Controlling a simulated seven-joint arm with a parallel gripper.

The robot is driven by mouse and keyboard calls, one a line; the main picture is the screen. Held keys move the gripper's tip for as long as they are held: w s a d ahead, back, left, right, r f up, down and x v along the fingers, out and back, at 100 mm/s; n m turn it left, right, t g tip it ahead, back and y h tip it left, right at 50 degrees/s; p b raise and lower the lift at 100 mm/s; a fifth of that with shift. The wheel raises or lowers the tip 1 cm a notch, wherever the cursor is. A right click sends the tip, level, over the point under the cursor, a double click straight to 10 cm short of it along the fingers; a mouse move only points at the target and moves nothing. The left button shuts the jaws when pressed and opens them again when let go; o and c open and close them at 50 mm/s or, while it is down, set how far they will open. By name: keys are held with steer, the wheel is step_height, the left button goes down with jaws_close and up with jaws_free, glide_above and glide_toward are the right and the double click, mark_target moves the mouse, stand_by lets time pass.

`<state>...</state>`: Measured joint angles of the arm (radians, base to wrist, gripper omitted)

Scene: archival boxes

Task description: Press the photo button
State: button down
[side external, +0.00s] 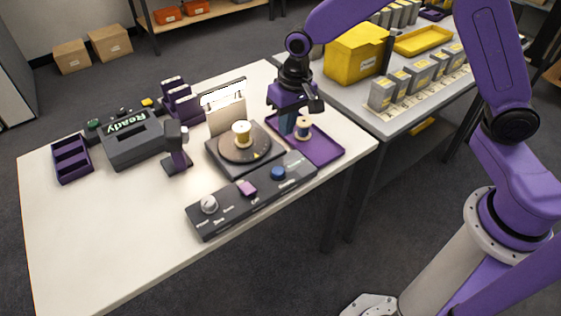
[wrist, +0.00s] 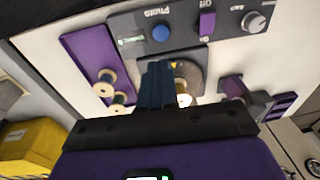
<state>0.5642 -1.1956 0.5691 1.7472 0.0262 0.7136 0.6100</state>
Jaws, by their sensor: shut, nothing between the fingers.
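The photo button is a round blue button (side external: 278,173) at the right end of the dark control panel (side external: 226,207). It also shows in the wrist view (wrist: 161,33), beside the upside-down word "Photo". My gripper (side external: 288,131) is shut and empty, pointing down over the purple tray behind the panel. In the wrist view its closed fingers (wrist: 158,68) show below the button in the picture, apart from it. Nothing visible covers the button.
A spool (side external: 242,128) stands on the turntable (side external: 222,153), left of my gripper. A purple tray (side external: 325,152) with spools (side external: 303,126) lies beneath my gripper. The panel also carries a pink-purple switch (side external: 246,188) and a grey knob (side external: 209,204). The table front is clear.

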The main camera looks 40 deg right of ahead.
mark_target(281, 171)
steer(key=f, duration=0.8)
steer(key=w+a+f, duration=0.1)
steer(key=f, duration=0.4)
steer(key=shift+f, duration=0.1)
steer(key=shift+f, duration=0.1)
steer(key=shift+s+f, duration=0.1)
steer(key=shift+f, duration=0.9)
step_height(281, 171, up, 14)
steer(key=shift+s+d+r, duration=0.25)
steer(key=shift+s+d, duration=0.1)
steer(key=shift+d, duration=0.1)
